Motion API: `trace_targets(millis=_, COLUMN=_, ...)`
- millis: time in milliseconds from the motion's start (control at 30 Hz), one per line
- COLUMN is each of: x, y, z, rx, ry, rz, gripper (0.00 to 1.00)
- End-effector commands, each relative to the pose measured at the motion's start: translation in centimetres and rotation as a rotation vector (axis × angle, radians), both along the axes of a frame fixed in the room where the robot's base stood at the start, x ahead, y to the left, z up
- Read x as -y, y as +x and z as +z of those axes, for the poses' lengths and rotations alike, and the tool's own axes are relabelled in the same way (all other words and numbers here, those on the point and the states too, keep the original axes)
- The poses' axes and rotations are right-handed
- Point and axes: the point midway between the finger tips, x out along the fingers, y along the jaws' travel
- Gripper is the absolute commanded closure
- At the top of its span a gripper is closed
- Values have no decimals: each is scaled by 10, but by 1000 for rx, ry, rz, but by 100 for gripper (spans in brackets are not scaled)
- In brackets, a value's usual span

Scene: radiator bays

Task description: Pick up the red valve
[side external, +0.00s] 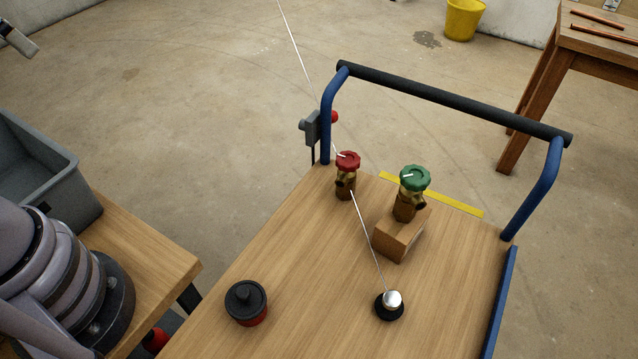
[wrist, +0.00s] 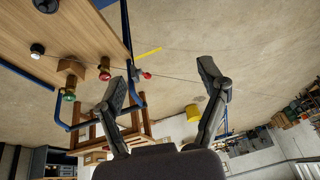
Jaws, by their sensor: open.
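The red valve (side external: 347,163) has a red knob on a brass body. It stands upright on the wooden cart top (side external: 290,240), near its far left corner. In the wrist view the red valve (wrist: 104,70) shows left of my gripper (wrist: 160,78), which is open with nothing between its fingers. My fingers are well apart, and the valve is outside the gap, beside the left finger.
A green-knobbed valve (side external: 414,180) stands on a wooden block (side external: 400,238) right of the red valve. A thin rod rises from a round base (side external: 389,305) and passes close to the red valve in the picture. A blue-posted handle rail (side external: 450,100) spans the cart's far end.

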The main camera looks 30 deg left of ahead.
Motion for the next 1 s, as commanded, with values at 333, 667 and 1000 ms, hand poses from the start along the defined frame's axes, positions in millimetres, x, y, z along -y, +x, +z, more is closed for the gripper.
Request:
trace_targets(millis=333, x=-4, y=107, z=-36, rx=-443, ry=596, rz=-445, gripper=27)
trace_targets(millis=667, x=75, y=226, z=-112, rx=-643, ry=1297, rz=-917, gripper=27)
trace_targets(millis=1000, x=230, y=267, z=-264, rx=-509, ry=2059, rz=-1387, gripper=27)
